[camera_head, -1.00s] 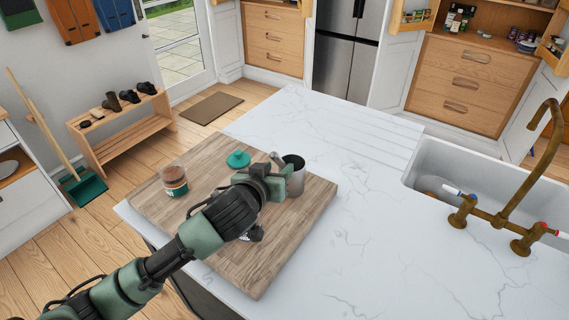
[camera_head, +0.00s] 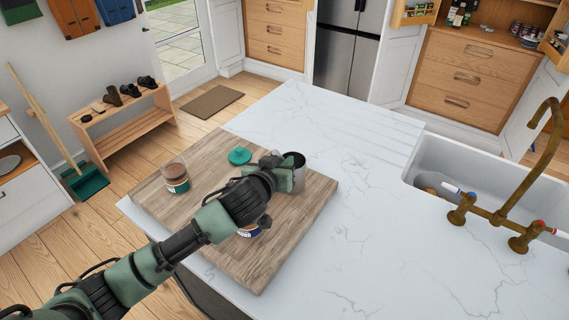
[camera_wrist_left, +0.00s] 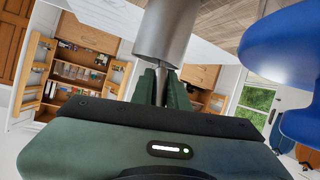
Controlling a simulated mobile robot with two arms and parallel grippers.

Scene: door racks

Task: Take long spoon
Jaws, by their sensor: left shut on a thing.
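A grey metal cup (camera_head: 299,178) stands on the wooden board near its right corner. It also shows in the left wrist view (camera_wrist_left: 168,35), upside down in the picture. A thin metal spoon handle (camera_wrist_left: 160,88) comes out of the cup's mouth in that view. My left gripper (camera_head: 284,176) is at the cup, and its fingers (camera_wrist_left: 161,92) are shut on the handle. The spoon's bowl is hidden inside the cup. In the head view my gripper hides the spoon. My right gripper is in neither view.
The wooden board (camera_head: 262,265) lies on a white marble counter (camera_head: 370,210). On it are an open jar (camera_head: 175,177), a green lid (camera_head: 239,155) and a jar partly under my arm (camera_head: 248,231). A large blue object (camera_wrist_left: 285,75) is close in the wrist view. A sink (camera_head: 440,165) is at right.

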